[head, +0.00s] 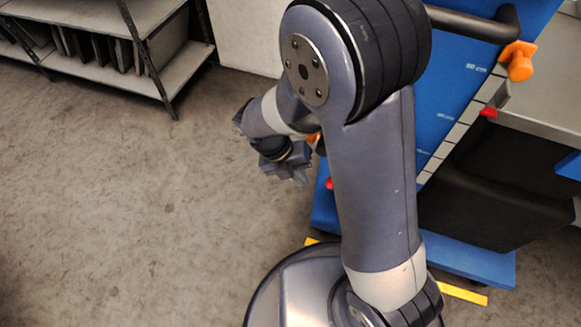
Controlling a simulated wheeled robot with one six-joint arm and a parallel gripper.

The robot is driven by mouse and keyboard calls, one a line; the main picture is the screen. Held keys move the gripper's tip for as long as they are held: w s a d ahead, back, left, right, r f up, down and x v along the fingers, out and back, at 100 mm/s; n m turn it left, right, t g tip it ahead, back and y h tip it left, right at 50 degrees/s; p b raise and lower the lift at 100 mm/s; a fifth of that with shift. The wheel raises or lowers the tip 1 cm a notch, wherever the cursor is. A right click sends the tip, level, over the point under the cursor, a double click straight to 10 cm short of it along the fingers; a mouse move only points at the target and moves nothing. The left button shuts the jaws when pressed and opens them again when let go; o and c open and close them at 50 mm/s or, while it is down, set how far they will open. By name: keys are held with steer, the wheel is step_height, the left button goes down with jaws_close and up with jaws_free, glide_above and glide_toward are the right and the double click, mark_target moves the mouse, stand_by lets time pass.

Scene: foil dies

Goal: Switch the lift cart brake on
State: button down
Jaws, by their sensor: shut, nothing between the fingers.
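The blue lift cart (485,262) stands at the right, partly hidden behind my arm. It has a dark push handle (475,24) and an orange knob (519,62) at its upper end. A small red part (488,112) shows at its right edge, and another red part (329,184) at its left edge beside my arm. I cannot tell which part is the brake. My gripper (295,174) is shut and empty, pointing down, left of the cart and apart from the red part in the picture. An orange bit (314,137) shows just behind my gripper, mostly hidden.
A grey shelf rack (130,75) with upright dark plates stands at the upper left. The concrete floor (120,220) at left is clear.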

steer(key=d, duration=0.2)
steer(key=d+r, duration=0.1)
steer(key=shift+s+d+b, duration=0.3)
steer(key=shift+d+b, duration=0.1)
steer(key=shift+r, duration=0.15)
steer(key=p, duration=0.1)
steer(key=d+r+p, duration=0.1)
steer(key=p, duration=0.1)
steer(key=shift+s+d, duration=0.25)
